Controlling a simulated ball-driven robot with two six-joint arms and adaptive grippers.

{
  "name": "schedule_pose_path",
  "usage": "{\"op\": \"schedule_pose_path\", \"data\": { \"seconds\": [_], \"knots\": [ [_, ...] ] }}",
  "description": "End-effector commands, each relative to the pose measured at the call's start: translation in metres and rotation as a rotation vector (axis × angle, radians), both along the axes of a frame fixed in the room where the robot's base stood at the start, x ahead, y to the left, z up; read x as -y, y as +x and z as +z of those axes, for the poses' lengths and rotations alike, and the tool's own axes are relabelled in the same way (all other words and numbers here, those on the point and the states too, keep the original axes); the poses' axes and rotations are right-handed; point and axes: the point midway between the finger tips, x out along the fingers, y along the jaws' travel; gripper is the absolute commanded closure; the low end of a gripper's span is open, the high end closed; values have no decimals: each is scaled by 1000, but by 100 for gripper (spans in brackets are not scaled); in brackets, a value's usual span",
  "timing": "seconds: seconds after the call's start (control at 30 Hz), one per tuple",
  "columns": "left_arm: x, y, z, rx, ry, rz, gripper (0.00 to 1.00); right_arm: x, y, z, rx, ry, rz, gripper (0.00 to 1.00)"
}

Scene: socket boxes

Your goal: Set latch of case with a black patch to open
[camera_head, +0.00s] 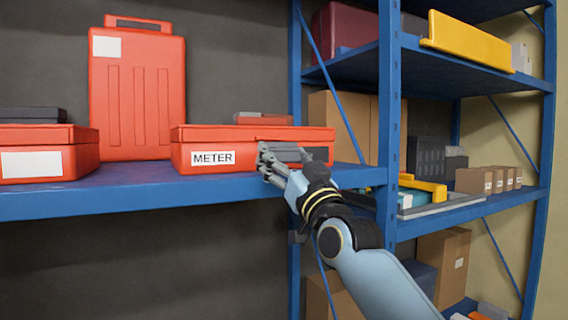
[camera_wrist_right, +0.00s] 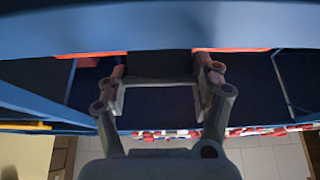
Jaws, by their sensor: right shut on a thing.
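A red case (camera_head: 240,134) with a white METER label lies flat on the blue shelf, right of centre in the head view. My right gripper (camera_head: 275,160) is at the right part of its front face. In the wrist view the fingers of this gripper (camera_wrist_right: 160,90) stand apart, shut on a dark grey part (camera_wrist_right: 160,68) at the case's front. Orange-red strips of the case (camera_wrist_right: 232,50) show on both sides of it. My gripper covers part of the front, and the latch cannot be made out. My left gripper is out of view.
Another red case (camera_head: 50,142) with a blank white label lies at the left. A tall red case (camera_head: 137,85) stands upright behind. The blue shelf edge (camera_head: 130,200) runs below. A blue rack post (camera_head: 389,100) stands right of my gripper, with boxes beyond.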

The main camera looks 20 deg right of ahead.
Motion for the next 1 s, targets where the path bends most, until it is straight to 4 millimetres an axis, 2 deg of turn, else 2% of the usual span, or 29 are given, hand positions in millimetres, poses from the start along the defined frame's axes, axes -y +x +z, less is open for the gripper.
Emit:
{"op": "schedule_pose_path", "data": {
  "seconds": [0.07, 0.1, 0.23, 0.5, 0.63, 0.77, 1.0],
  "knots": [
    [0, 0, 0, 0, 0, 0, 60, 0, 0, 1, 3, 0, 0, 66],
    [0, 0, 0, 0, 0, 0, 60, 0, 0, 1, 3, 0, 0, 28],
    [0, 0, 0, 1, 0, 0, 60, 0, 0, 0, 1, 0, 0, 11],
    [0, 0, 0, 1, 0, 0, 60, 0, 0, -1, -1, 1, 0, 10],
    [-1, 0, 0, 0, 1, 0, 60, 0, -7, -5, -3, 0, 0, 10],
    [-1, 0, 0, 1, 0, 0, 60, 1, -27, -16, -4, 1, 0, 10],
    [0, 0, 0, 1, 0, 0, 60, 2, -75, -41, -5, 0, 0, 10]
  ]
}}
